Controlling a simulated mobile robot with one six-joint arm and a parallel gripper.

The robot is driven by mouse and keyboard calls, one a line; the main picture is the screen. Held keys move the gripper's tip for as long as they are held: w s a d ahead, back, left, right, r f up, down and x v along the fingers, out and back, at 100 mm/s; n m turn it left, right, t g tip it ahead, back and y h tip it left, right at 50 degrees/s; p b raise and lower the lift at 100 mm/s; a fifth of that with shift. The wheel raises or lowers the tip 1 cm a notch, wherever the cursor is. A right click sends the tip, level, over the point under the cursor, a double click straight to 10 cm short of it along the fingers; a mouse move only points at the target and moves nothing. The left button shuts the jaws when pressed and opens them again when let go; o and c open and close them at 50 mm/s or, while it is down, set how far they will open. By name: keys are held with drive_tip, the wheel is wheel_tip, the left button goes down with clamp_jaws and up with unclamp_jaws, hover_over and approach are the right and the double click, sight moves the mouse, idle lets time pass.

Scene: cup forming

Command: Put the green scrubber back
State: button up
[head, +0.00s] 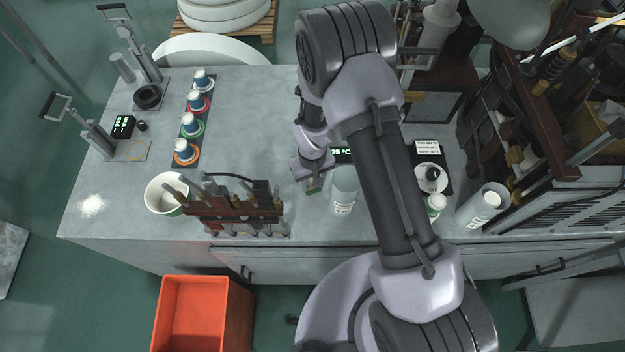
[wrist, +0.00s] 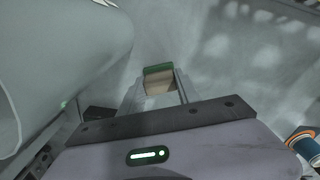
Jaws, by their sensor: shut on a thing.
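The green scrubber (wrist: 158,70), a small block with a green edge and a tan face, sits between the fingertips in the wrist view. My gripper (wrist: 157,92) is shut on it. In the head view my gripper (head: 313,186) points down over the grey bench, just left of a pale bottle, and a bit of the scrubber's green shows at its tip. Most of the scrubber is hidden by the fingers. I cannot tell whether it touches the bench.
The pale bottle (head: 344,190) stands close to my gripper and fills the wrist view's left side. A brown tool rack (head: 235,208) and white tub (head: 163,195) stand to the left. Several blue-topped cups stand on a dark strip (head: 206,101). An orange bin (head: 203,310) is below.

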drive_tip(key=shift+f, duration=0.15)
drive_tip(key=o, duration=1.2)
drive_tip(key=shift+w, duration=0.1)
